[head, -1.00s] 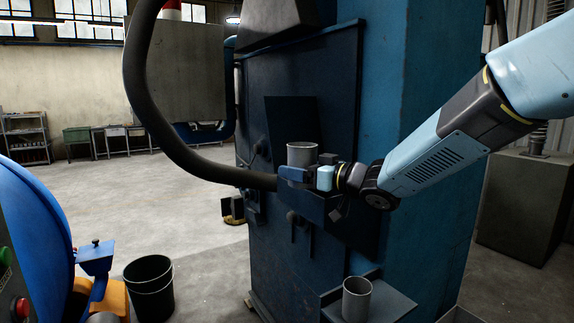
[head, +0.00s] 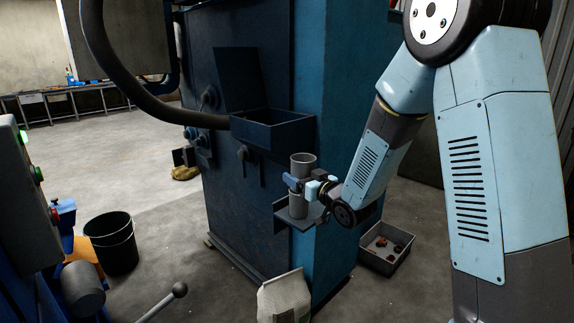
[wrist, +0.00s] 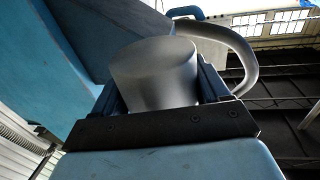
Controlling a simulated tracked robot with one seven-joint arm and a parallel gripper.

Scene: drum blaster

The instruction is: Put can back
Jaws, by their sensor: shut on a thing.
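In the head view my gripper (head: 299,184) is shut on a grey can (head: 303,164), which looks upright at the right front of the blue machine. Another grey cylindrical part, apparently the second can (head: 298,207), shows just below the gripper on the small dark shelf (head: 282,216). The gripper hides where the two meet, so I cannot tell whether they touch. In the wrist view the can (wrist: 155,72) sits between both fingers of the gripper (wrist: 160,92).
The machine's blue open hopper (head: 272,132) is above and left of the shelf. A pale sack (head: 285,299) stands below, and a grey bin (head: 386,247) with scraps lies right. A dark bucket (head: 112,243) and a lever (head: 160,302) are at left.

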